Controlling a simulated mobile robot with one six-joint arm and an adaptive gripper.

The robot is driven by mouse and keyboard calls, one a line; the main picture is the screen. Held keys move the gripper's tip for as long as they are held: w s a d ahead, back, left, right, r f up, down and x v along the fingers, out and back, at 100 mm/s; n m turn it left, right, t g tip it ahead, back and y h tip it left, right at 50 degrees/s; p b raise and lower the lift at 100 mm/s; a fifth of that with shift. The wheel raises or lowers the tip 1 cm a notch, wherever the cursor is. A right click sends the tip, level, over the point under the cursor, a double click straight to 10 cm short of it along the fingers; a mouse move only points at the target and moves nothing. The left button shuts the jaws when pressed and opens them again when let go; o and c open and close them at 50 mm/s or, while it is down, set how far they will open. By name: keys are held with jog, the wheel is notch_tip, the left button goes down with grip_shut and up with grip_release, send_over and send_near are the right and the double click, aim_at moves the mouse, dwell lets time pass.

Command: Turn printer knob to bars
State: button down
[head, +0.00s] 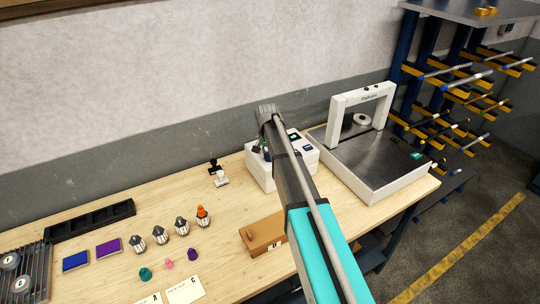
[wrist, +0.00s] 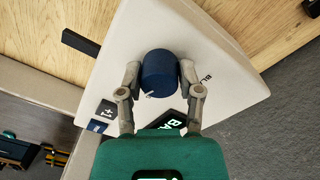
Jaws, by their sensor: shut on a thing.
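The printer (head: 259,176) is a white box on the bench in the head view, partly hidden behind my arm. In the wrist view its pale top (wrist: 225,65) fills the middle. The knob (wrist: 158,68) is a dark blue cylinder on that top. My gripper (wrist: 159,76) is shut on the knob, one finger on each side. A small light mark shows at the knob's lower edge. Lettering starting "BA" (wrist: 206,78) is printed right of the knob. A dark display with cut-off letters (wrist: 173,120) is partly hidden by my gripper. The knob is not clear in the head view.
A dark "+1" button (wrist: 107,110) and a blue button (wrist: 97,126) lie left of my gripper. A machine with a white arch (head: 372,98) stands right of the printer. A brown box (head: 262,233) sits in front. Several tool holders (head: 160,235) stand left.

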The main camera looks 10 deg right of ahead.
jog(key=shift+w+m, duration=0.2)
jog(key=shift+m, duration=0.9)
jog(key=shift+c, duration=1.3)
grip_release()
jog(key=shift+s, duration=0.1)
jog(key=shift+r, duration=0.1)
